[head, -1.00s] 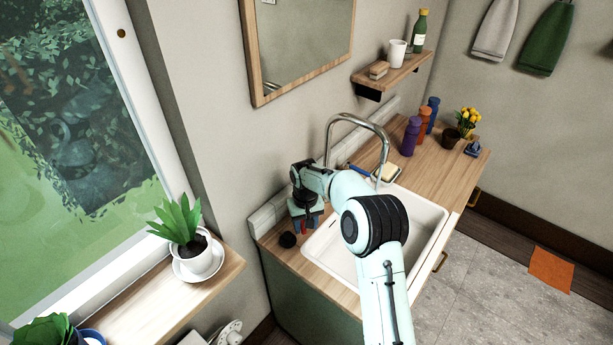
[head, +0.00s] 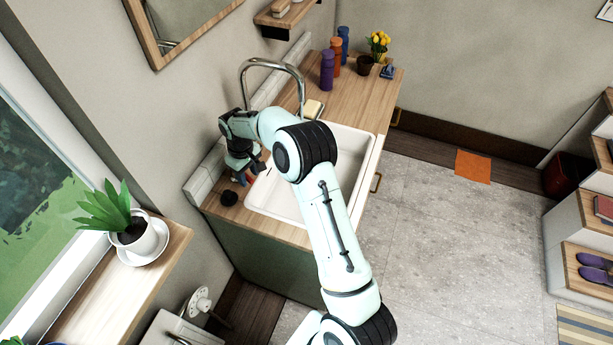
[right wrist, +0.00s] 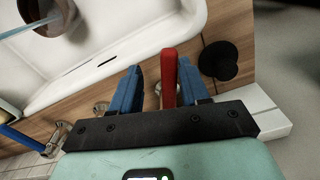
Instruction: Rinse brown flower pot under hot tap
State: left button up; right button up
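My right gripper (head: 243,168) is at the back left of the sink (head: 345,145). In the right wrist view its blue fingers (right wrist: 160,88) are apart, on either side of a red tap lever (right wrist: 169,75). The lever is close to the right finger, with a gap to the left one. A round, reddish-brown, pot-like thing (right wrist: 55,15) is in the sink, cut by the frame edge, with a pale water-like streak reaching it. My arm hides that spot in the head view. Another small brown pot (head: 365,66) stands on the counter. My left gripper is out of view.
The curved metal spout (head: 273,63) rises behind the sink. Several bottles (head: 327,70) and yellow flowers (head: 378,43) stand at the counter's far end.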

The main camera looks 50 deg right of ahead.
jog(key=shift+w+d+n, duration=0.1)
jog(key=shift+d+n, duration=0.1)
jog(key=shift+n, duration=0.2)
jog(key=shift+d+r+n, duration=0.15)
jog(key=shift+d+n, duration=0.15)
jog(key=shift+n, duration=0.2)
jog(key=shift+d+n, duration=0.35)
jog(key=shift+n, duration=0.25)
jog(key=shift+w+d+f+n, duration=0.2)
jog(key=shift+w+d+n, duration=0.1)
jog(key=shift+n, duration=0.4)
jog(key=shift+s+a+m, duration=0.4)
jog(key=shift+a+m, duration=0.15)
jog(key=shift+m, duration=0.45)
jog(key=shift+w+r, duration=0.1)
